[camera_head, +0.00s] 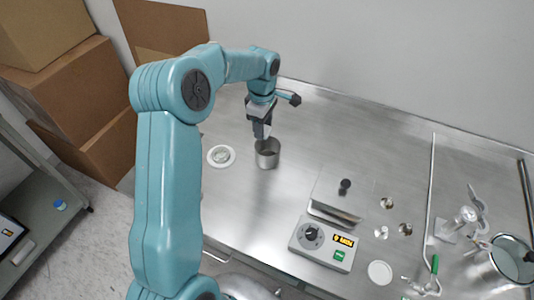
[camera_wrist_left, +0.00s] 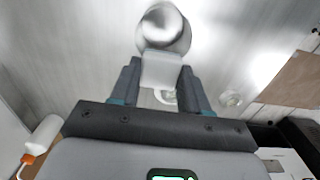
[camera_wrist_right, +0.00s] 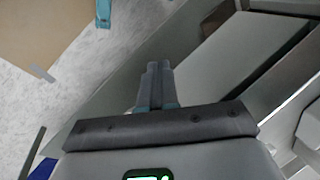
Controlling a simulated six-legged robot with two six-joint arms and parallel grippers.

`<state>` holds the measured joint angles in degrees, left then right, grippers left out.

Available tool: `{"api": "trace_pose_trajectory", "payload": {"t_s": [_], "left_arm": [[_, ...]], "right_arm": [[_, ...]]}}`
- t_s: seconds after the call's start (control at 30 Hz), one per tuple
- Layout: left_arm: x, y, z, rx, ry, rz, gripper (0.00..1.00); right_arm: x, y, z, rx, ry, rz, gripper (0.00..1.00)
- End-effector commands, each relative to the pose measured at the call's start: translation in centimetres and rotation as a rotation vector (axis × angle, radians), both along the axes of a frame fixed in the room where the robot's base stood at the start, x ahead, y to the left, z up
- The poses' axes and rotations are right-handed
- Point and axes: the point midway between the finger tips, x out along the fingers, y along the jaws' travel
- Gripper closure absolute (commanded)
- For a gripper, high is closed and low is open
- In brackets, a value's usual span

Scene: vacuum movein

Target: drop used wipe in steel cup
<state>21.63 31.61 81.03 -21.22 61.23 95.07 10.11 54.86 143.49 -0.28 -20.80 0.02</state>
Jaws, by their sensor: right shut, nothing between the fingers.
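The steel cup (camera_head: 267,157) stands upright on the steel bench; its open mouth (camera_wrist_left: 163,20) shows at the top of the left wrist view. My left gripper (camera_head: 262,133) points down at the cup's rim, slightly left of its middle in the head view. In the left wrist view my left gripper (camera_wrist_left: 160,85) has the white wipe (camera_wrist_left: 161,70) between its fingers, with both fingers against its sides. The wipe's far end overlaps the cup's near rim in that view; I cannot tell if they touch. My right gripper (camera_wrist_right: 158,82) is shut and empty, away from the bench top.
A white round dish (camera_head: 221,156) lies left of the cup. The bench behind the cup is clear. Cardboard boxes (camera_head: 75,90) are at the left.

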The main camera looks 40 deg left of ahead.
Motion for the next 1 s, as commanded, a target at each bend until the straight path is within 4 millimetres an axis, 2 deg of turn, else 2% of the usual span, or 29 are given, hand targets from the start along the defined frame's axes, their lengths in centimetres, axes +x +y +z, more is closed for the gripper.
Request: {"api": "trace_pose_trajectory", "payload": {"t_s": [0.03, 0.07, 0.37, 0.47, 0.57, 0.9, 1.0], "left_arm": [[0.0, 0.0, 0.0, 0.0, 0.0, 0.001, 0.37], [0.0, 0.0, 0.0, 0.0, 0.0, 0.001, 0.27], [0.0, 0.0, 0.1, 0.0, 0.0, 0.001, 0.27], [0.0, 0.0, 0.8, 0.0, -0.001, 0.001, 0.27], [0.0, 0.0, 2.5, 0.002, -0.006, 0.002, 0.27], [0.0, -0.1, 11.5, 0.002, -0.007, 0.001, 0.27], [0.0, -0.1, 13.7, 0.002, -0.006, 0.001, 0.27]], "right_arm": [[0.0, 0.0, 0.0, 0.0, 0.0, 0.0, 1.0], [0.0, 0.0, 0.0, 0.0, 0.0, 0.001, 1.0], [0.0, 0.0, 0.0, 0.0, 0.0, 0.0, 1.0], [0.0, 0.0, -0.2, 0.0, 0.0, 0.0, 1.0], [0.0, 0.0, -0.6, 0.0, 0.0, 0.001, 1.0], [0.0, 0.0, -1.1, 0.0, 0.0, 0.0, 1.0], [0.0, 0.0, -0.9, 0.0, 0.0, 0.0, 1.0]]}}
